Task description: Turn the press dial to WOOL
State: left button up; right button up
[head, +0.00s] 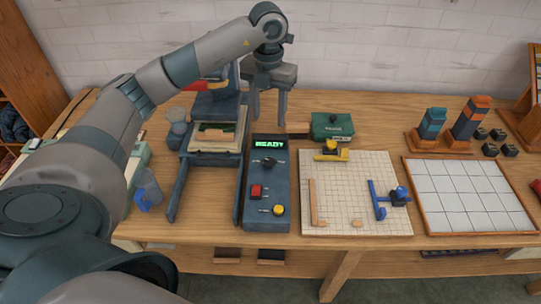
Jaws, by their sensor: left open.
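A dark blue-grey control box (267,225) stands near the front of the wooden table, right of the press (211,107). Its green display (269,143) reads READY. Below the display is a black dial (268,161); its markings and setting are too small to read. A red button (256,191) and a yellow knob (278,209) sit lower on the box. My left gripper (268,121) points down with its fingers apart and empty. In the picture it is above the display end of the box, apart from the dial. My right gripper is not in view.
A gridded board (348,215) with yellow and blue clamps lies right of the box. A green box (332,126) stands behind it. A white-tiled tray (466,195) lies farther right.

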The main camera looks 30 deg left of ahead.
aim_at(269, 160)
pick_arm(q)
notch_tip(269, 160, down, 16)
jog(key=p, duration=0.5)
jog(key=shift+f+p, duration=0.1)
jog(key=shift+p, duration=0.3)
jog(key=shift+f, duration=0.55)
jog(key=shift+c, duration=0.6)
jog(key=c, duration=0.9)
